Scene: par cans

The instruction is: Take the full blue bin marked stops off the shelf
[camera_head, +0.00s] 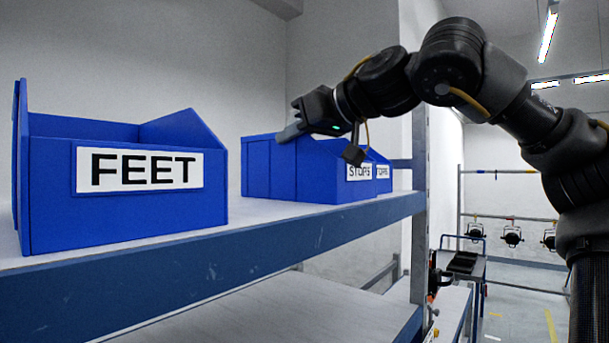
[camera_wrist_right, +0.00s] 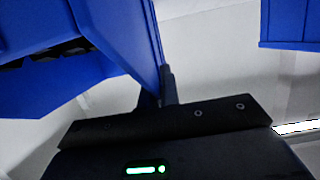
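A blue bin marked STOPS (camera_head: 315,175) stands on the upper shelf board (camera_head: 265,215), right of the FEET bin. Part of a second similar label (camera_head: 384,171) shows just right of its label. My right gripper (camera_head: 291,132) reaches over from the right to the bin's top rim. In the right wrist view its fingers (camera_wrist_right: 160,92) sit on both sides of a blue bin wall (camera_wrist_right: 125,35) and look closed on it. Dark contents (camera_wrist_right: 45,55) show at a blue bin on the left of that view. My left gripper is not in view.
A blue bin marked FEET (camera_head: 130,190) stands nearer on the same shelf, with a gap between. A grey shelf upright (camera_head: 419,200) rises at the right end. A lower shelf board (camera_head: 290,310) looks empty. Lamps hang from a rack (camera_head: 512,236) at the far right.

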